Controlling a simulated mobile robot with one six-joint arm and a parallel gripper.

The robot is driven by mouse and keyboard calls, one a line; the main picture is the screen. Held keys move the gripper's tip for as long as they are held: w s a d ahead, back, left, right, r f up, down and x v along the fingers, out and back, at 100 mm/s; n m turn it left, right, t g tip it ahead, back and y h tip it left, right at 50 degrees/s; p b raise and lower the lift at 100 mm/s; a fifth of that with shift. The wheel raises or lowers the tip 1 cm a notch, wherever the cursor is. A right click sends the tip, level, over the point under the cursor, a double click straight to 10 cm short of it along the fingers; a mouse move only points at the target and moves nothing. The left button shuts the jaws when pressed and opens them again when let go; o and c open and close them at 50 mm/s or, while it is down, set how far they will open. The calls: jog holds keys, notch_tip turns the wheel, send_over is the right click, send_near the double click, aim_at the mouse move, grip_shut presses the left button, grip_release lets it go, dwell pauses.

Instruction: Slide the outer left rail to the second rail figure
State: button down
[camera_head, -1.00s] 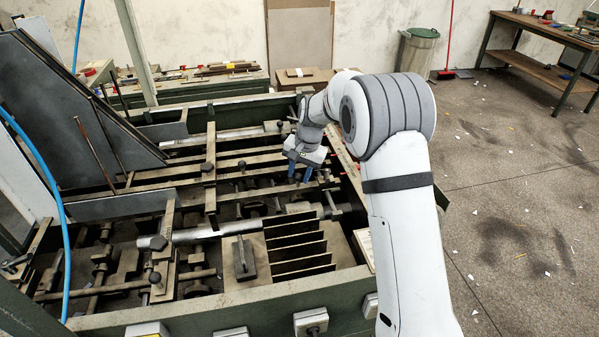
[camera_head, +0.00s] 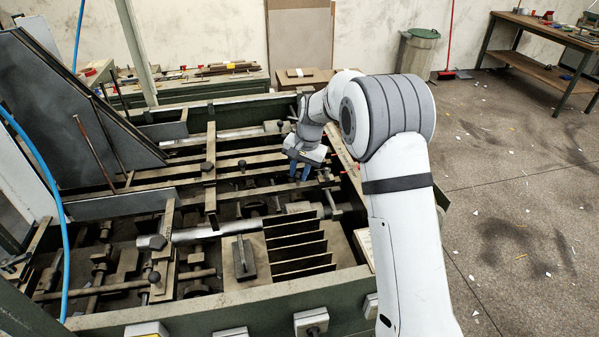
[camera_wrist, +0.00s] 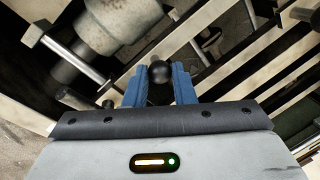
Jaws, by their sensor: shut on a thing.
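My gripper (camera_head: 300,172) reaches down into the right part of the machine bed, with its blue fingers over the long horizontal rails (camera_head: 240,177). In the wrist view my gripper (camera_wrist: 159,84) is shut on a dark round knob (camera_wrist: 159,71) that shows between the two blue fingers. The part under the knob is mostly hidden by the fingers. I cannot tell which rail the knob belongs to. Several similar dark knobs sit on other rails, one on the left cross bar (camera_head: 208,167). Any rail figures are too small to read.
The green machine frame (camera_head: 200,318) surrounds the bed. A row of upright plates (camera_head: 297,250) and a grey cylinder (camera_head: 215,231) lie nearer the front. A blue hose (camera_head: 52,190) hangs at the left. The floor at the right is mostly clear.

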jog(key=c, duration=1.2)
grip_release()
jog(key=shift+c, duration=0.2)
notch_tip(320, 180, up, 8)
jog(key=d+b, duration=0.1)
jog(key=shift+s+d+f, duration=0.15)
jog(key=shift+s+d, duration=0.05)
jog(key=shift+s, duration=0.05)
